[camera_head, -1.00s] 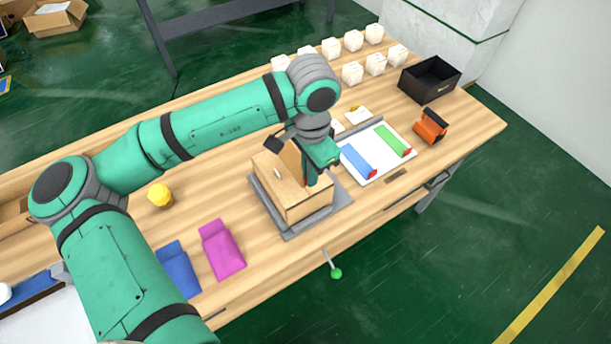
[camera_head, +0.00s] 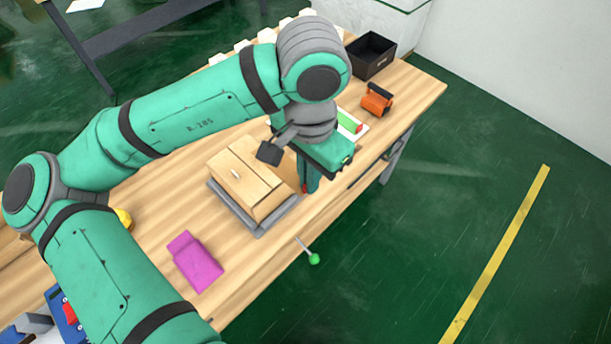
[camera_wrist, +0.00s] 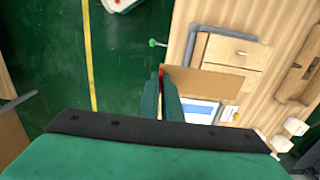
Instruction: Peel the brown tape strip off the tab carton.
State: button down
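The tab carton (camera_head: 232,166) is a light brown box with a small white oval on its top. It sits on a grey tray (camera_head: 262,232) on the wooden table. It also shows in the wrist view (camera_wrist: 230,52), where a darker brown panel (camera_wrist: 215,84) lies along its near side. I cannot tell whether this panel is a flap, a side or tape. My gripper (camera_head: 306,190) points down just right of the carton. In the wrist view its fingers (camera_wrist: 160,72) come together at red tips beside the panel. I see nothing clearly held. No separate tape strip can be made out.
A magenta pouch (camera_head: 195,262) lies front left of the carton. A green-knobbed lever (camera_head: 314,258) sticks out at the table's front edge. An orange object (camera_head: 377,99) and a black box (camera_head: 371,55) stand farther right. White boxes line the back, partly behind my arm.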

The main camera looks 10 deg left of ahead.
jog(key=shift+r, duration=2)
